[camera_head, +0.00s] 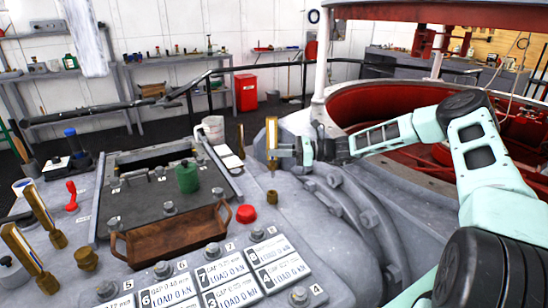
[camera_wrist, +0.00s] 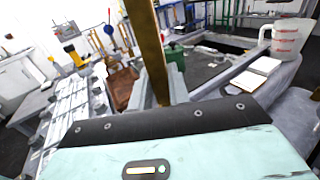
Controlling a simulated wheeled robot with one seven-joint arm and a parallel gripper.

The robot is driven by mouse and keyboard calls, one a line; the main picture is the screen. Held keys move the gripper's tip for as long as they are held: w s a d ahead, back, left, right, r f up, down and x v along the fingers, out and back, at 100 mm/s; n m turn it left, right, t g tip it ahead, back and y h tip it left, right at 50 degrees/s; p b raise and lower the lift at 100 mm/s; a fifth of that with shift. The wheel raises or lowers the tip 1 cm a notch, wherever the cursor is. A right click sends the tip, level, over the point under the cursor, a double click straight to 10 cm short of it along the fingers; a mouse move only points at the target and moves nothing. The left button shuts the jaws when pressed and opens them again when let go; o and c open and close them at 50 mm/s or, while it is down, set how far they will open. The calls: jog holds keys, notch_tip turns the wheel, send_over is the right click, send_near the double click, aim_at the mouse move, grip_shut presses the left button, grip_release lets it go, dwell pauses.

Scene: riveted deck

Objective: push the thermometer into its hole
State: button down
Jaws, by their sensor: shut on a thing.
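My gripper (camera_head: 282,149) is shut on a brass thermometer (camera_head: 271,132) with a pale face, held upright above the grey machine deck. In the wrist view the thermometer is a tall brass bar (camera_wrist: 149,48) rising past the gripper's dark edge. A small brass fitting (camera_head: 272,197) stands on the deck almost directly below it in the head view. The hole's opening cannot be made out, and I cannot tell the exact gap between the thermometer's lower end and the fitting.
Two brass gauges (camera_head: 41,209) lean at the left, near a brass plug (camera_head: 87,260). A wooden tray (camera_head: 175,239), a green canister (camera_head: 187,177), a red cap (camera_head: 246,214) and numbered label plates (camera_head: 222,270) occupy the deck. A measuring jug (camera_wrist: 289,40) stands beyond.

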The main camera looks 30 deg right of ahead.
jog(key=shift+w+f, duration=0.2)
jog(key=shift+f, duration=0.25)
notch_tip(320, 180, down, 5)
jog(key=b, duration=0.4)
jog(key=shift+r, duration=0.1)
dwell(0.4)
jog(key=shift+s+f+b, duration=0.1)
jog(key=shift+f+b, duration=0.65)
jog(key=shift+f, duration=1.3)
dwell(1.3)
jog(key=c, duration=1.3)
grip_release()
jog(key=shift+o, duration=0.2)
notch_tip(320, 180, up, 10)
